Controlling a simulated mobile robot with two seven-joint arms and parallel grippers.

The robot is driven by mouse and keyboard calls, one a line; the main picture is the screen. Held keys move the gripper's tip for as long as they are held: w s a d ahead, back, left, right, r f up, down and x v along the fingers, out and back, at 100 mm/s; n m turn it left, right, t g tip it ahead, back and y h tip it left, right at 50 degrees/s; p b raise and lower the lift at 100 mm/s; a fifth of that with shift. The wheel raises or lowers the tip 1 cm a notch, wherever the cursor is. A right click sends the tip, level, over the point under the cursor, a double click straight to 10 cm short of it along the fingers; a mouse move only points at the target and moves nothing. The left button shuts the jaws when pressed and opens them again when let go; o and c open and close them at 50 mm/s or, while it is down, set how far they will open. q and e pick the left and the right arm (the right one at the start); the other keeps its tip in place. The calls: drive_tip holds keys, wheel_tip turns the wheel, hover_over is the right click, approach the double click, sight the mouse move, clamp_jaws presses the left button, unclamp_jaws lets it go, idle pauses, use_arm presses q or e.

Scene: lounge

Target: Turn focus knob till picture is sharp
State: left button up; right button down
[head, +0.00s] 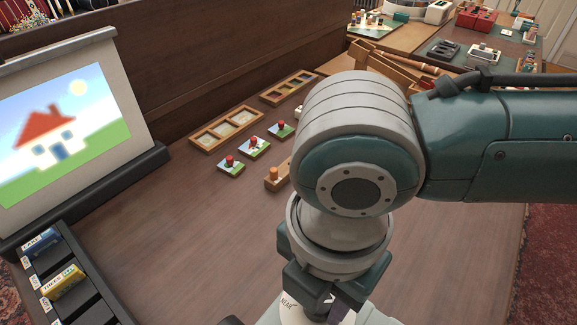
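The picture on the projection screen (62,135) shows a house with a red roof, a yellow sun and green grass. Its edges look soft and slightly blurred. My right gripper (325,306) points down at the bottom of the head view, over a pale teal device (272,314). A white dial plate (288,301) marked "NEAR" shows beside its fingers. The focus knob is hidden or cut off there, so I cannot tell whether the fingers hold it.
A dark slotted rack (88,290) with a blue and a yellow labelled slide box stands at lower left. Small picture puzzle pieces with red knobs (254,147) and wooden trays (225,129) lie behind. The middle left tabletop is clear.

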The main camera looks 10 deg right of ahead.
drive_tip(key=shift+n, duration=0.7)
drive_tip(key=shift+p, duration=0.3)
drive_tip(key=shift+c, duration=2.2)
unclamp_jaws()
wheel_tip(320, 180, up, 10)
drive_tip(key=p, duration=0.1)
drive_tip(key=shift+p, duration=0.35)
